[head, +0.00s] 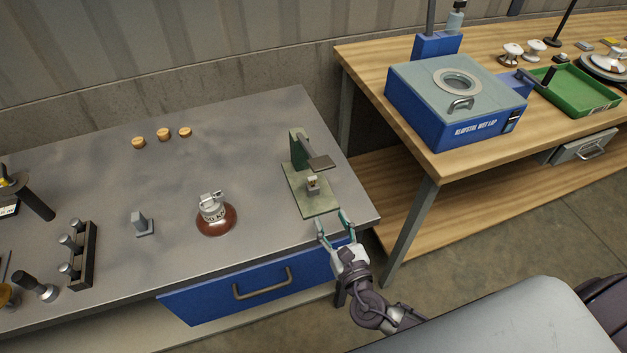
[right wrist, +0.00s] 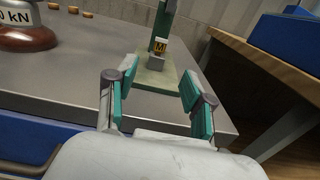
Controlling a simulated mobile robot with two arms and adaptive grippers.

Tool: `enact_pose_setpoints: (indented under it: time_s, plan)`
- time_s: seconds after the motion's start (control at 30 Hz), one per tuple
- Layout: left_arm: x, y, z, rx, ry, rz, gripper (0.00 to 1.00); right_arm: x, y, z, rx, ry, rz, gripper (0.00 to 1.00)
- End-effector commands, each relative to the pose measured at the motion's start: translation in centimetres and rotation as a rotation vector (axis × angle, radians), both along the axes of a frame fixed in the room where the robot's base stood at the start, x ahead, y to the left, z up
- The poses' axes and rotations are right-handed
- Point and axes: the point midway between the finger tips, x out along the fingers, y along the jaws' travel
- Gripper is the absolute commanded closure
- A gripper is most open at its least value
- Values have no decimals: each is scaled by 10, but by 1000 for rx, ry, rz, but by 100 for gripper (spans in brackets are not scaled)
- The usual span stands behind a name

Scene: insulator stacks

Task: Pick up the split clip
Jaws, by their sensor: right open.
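A small metal piece (head: 313,182) with a yellow and dark marking, possibly the split clip, sits on a small block on the base of a green press stand (head: 315,205). It also shows in the right wrist view (right wrist: 160,46), between and beyond my fingertips. It is too small to identify for certain. My right gripper (head: 332,218) is open and empty at the table's front right edge, just in front of the stand's base. In the right wrist view its teal-padded fingers (right wrist: 158,76) are spread apart toward the stand. My left gripper is not in view.
A brown-and-grey insulator (head: 216,220) stands left of the press on the grey table (head: 240,150). A small grey block (head: 142,224), a black rack (head: 82,258) and several tan pieces (head: 163,134) are farther left and back. A wooden bench (head: 365,75) with a blue machine (head: 440,110) stands right.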

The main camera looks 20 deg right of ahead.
Motion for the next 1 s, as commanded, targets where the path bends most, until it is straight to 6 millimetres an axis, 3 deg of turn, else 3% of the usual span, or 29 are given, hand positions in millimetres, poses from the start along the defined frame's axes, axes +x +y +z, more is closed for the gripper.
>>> enact_pose_setpoints:
  time_s: [0.4,0.67,1.0]
  plan:
    - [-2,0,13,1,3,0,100,70,4,2,-26,-7,11,48]
    - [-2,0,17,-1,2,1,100,90,4,3,-25,-5,11,48]
    - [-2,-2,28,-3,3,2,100,135,2,6,-23,-5,10,48]
